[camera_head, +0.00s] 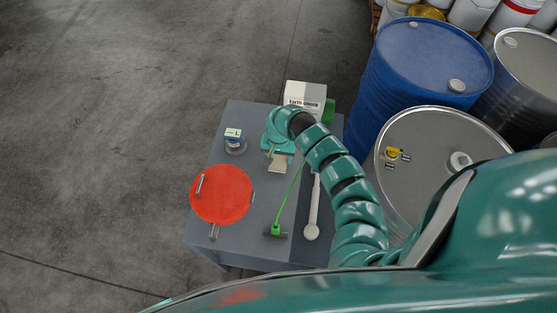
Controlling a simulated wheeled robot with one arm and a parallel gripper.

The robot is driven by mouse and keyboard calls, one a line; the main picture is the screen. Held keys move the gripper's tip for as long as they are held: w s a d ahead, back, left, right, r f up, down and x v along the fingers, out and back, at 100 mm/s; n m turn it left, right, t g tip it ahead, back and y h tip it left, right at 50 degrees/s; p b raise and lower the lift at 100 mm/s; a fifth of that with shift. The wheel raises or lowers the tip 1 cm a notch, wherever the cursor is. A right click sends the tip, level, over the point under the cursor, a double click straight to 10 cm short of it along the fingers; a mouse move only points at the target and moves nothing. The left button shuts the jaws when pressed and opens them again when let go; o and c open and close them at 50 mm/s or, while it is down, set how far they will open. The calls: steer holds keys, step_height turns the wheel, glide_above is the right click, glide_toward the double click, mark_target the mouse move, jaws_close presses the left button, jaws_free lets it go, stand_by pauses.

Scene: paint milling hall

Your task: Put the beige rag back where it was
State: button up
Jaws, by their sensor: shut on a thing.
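My gripper (278,150) is above the right-hand part of a grey table (250,240), at the end of my teal arm. It is shut on a small beige piece, the beige rag (278,165), whose lower end shows below the jaws. My gripper hides the rest of the rag. I cannot tell whether the rag touches the tabletop.
A red disc (222,193), a small labelled jar (235,142) and a white labelled container (305,95) surround the gripper. A green-handled tool (277,230) and a white ladle (312,215) lie in front. A blue drum (420,70) and steel drum (425,130) stand right.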

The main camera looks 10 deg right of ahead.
mark_target(278, 159)
steer(key=shift+w+f+p, duration=0.1)
steer(key=shift+f+p, duration=0.3)
steer(key=shift+f, duration=1.2)
steer(key=shift+f, duration=0.1)
steer(key=o, duration=0.9)
steer(key=shift+o, duration=0.2)
